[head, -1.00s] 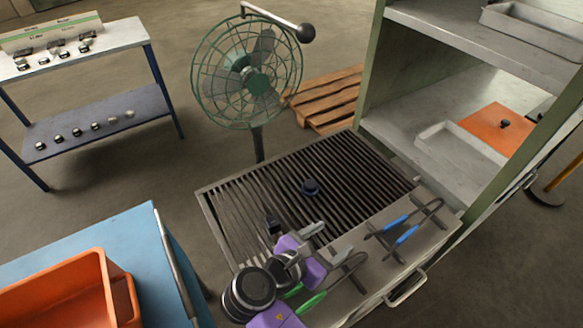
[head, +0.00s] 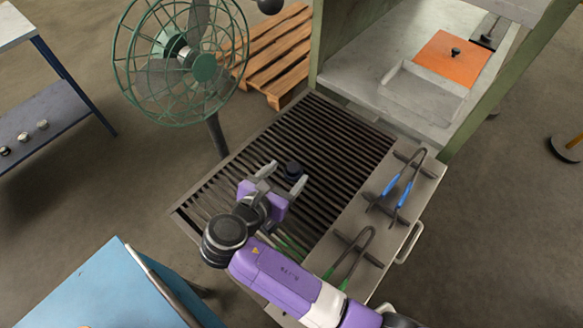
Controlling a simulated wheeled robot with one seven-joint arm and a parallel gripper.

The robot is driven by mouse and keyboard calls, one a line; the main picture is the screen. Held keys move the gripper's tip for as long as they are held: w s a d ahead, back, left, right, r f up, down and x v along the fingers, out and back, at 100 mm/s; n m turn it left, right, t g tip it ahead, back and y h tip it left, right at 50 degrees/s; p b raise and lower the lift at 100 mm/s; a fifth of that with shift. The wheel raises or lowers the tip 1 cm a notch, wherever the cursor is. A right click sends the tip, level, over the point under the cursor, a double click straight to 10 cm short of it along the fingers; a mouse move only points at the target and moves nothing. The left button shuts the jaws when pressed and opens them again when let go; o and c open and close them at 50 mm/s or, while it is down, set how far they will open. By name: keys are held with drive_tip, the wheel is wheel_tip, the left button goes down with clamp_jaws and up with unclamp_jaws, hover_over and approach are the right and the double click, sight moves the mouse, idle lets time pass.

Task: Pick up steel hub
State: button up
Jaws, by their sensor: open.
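The steel hub (head: 293,170) is a small dark, bluish-black round piece. It lies on the slatted grate (head: 340,137) near its middle. My gripper (head: 284,176) is open, with its two pale fingers over the grate. The fingertips are close to the hub, one to its left and one to its right. I cannot tell from this view how high the fingers are above the grate, or whether they touch the hub. The hub's lower side is hidden.
Blue-handled tongs (head: 397,190) and green-handled tongs (head: 350,262) lie on the ledge right of the grate. A green fan (head: 186,60) stands behind left. A cabinet (head: 375,85) with an orange plate (head: 450,60) stands behind right. A blue table (head: 105,295) is front left.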

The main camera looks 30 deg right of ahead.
sight(292, 169)
drive_tip(key=shift+x, duration=2.2)
clamp_jaws()
